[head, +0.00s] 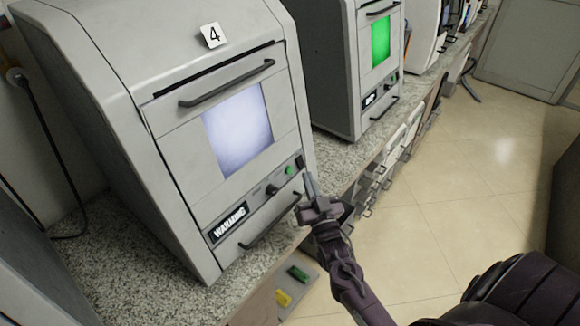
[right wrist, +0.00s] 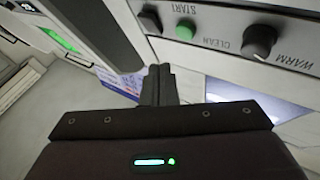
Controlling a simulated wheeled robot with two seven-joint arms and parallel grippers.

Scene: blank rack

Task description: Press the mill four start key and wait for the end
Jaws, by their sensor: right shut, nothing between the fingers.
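Mill four (head: 165,130) is a grey cabinet with a "4" plate on top, a pale glowing window and a display (head: 227,224) reading WARMING. Its key row has a green key (head: 290,170), a dark key beside it and a black knob (head: 272,190). In the right wrist view the green key (right wrist: 186,29) sits by the words START and CLEAN, near the knob (right wrist: 260,40). My right gripper (head: 311,185) is shut and empty, just right of the panel; its fingertips (right wrist: 157,72) appear apart from the green key. My left gripper is out of view.
A second mill (head: 350,70) with a green-lit window stands behind on the same speckled counter (head: 340,160). Mill four has a bar handle (head: 228,84) above its window and another (head: 270,222) below the keys. Open tiled floor (head: 450,190) lies to the right.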

